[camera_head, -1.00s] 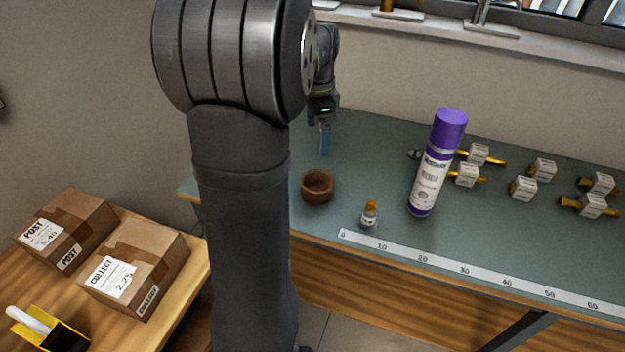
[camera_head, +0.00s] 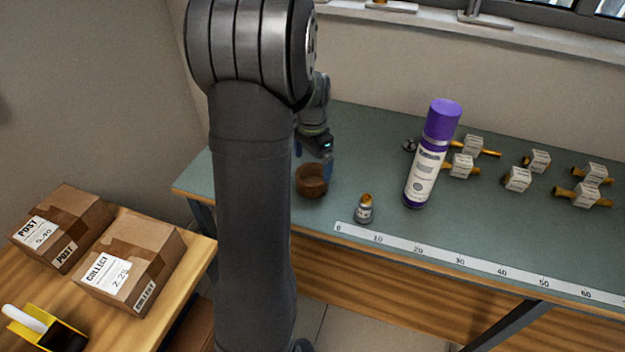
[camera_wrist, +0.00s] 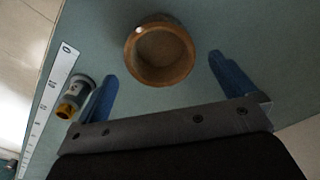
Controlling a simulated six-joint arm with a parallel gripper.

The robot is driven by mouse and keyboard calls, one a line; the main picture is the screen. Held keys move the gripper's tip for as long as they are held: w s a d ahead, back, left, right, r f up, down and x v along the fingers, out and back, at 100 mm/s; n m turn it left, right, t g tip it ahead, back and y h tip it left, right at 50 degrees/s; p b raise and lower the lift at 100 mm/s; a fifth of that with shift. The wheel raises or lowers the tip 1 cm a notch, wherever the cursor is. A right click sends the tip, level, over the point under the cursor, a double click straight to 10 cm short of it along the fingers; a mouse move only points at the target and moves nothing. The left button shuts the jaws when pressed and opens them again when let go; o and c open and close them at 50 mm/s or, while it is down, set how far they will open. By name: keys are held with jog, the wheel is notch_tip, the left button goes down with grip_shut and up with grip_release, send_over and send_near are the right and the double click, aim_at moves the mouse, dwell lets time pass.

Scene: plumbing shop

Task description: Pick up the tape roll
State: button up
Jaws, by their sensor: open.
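The tape roll (camera_head: 311,181) is a brown ring lying flat on the green bench top. In the wrist view the tape roll (camera_wrist: 160,72) sits ahead of and between the fingers, a little beyond their tips. My gripper (camera_head: 314,160) is just above and behind the tape roll in the head view, its blue fingers pointing down. In the wrist view my gripper (camera_wrist: 162,67) is open, with one finger on each side and nothing between them. The far parts of the gripper are partly hidden by my arm in the head view.
A purple-capped can (camera_head: 428,160), several tagged brass fittings (camera_head: 518,179) and a ruler strip (camera_head: 440,257) are further right.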

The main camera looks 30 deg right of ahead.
aim_at(312, 174)
jog(key=shift+f, duration=3.05)
jog(key=c, duration=0.9)
